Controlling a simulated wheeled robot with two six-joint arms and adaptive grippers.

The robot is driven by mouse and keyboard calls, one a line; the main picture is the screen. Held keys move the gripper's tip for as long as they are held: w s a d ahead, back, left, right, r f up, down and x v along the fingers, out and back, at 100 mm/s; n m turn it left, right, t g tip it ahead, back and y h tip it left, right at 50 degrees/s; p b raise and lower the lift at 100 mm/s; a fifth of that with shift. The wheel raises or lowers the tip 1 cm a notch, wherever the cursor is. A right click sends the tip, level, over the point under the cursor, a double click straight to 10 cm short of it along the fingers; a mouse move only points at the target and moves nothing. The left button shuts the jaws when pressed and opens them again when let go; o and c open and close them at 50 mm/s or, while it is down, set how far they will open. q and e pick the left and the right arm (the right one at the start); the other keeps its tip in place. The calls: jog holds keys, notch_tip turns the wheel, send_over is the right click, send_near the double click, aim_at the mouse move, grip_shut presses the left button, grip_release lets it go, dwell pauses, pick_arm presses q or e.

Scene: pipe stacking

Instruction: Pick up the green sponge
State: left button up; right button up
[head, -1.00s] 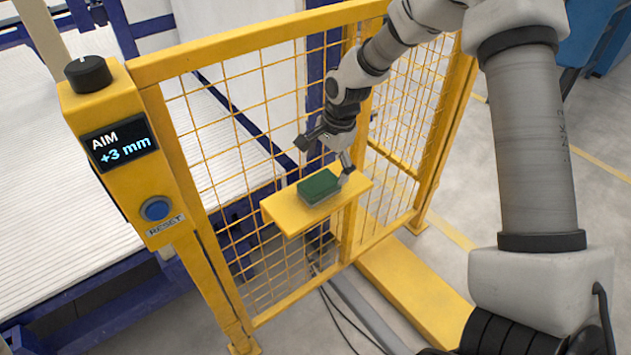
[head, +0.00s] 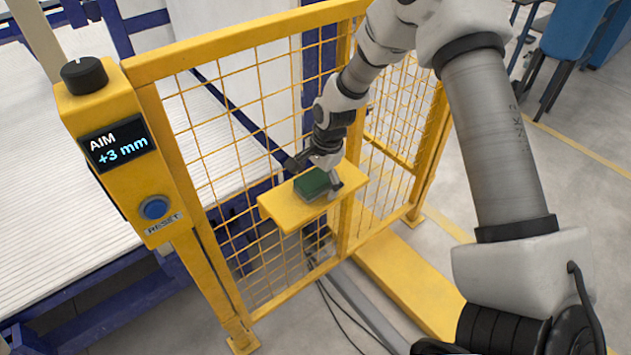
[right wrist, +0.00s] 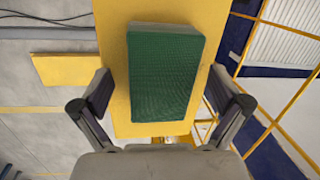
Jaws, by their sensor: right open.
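The green sponge (head: 312,184) lies on a small yellow shelf (head: 283,211) fixed to the yellow mesh fence. Its top is green and its lower layer is grey. My right gripper (head: 315,176) is open and right over the sponge, with one finger on each side of it in the head view. In the right wrist view the sponge (right wrist: 165,75) shows between and ahead of the two spread fingers of the gripper (right wrist: 160,95). I see no finger clearly touching it. My left gripper is not in view.
A yellow post at left carries a black knob (head: 84,75), a display (head: 118,147) reading "AIM +3 mm" and a blue reset button (head: 154,207). The mesh fence (head: 230,150) stands behind the shelf. Cables (head: 340,315) lie on the floor below.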

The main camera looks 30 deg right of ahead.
aim_at(314, 179)
jog(key=shift+c, duration=0.4)
jog(key=shift+s, duration=0.1)
jog(key=c, duration=1.1)
jog(key=shift+b, duration=0.3)
jog(key=shift+r, duration=0.35)
notch_tip(314, 179, up, 3)
jog(key=shift+a+r+b, duration=0.1)
jog(key=shift+r+b, duration=0.05)
jog(key=shift+b, duration=0.15)
jog(key=s+a+r+b, duration=0.1)
jog(key=s+a+b, duration=0.1)
jog(key=s+a, duration=0.7)
jog(key=s, duration=0.3)
jog(key=shift+s+a+r+b, duration=0.2)
jog(key=shift+s+b, duration=0.15)
jog(key=shift+b, duration=0.05)
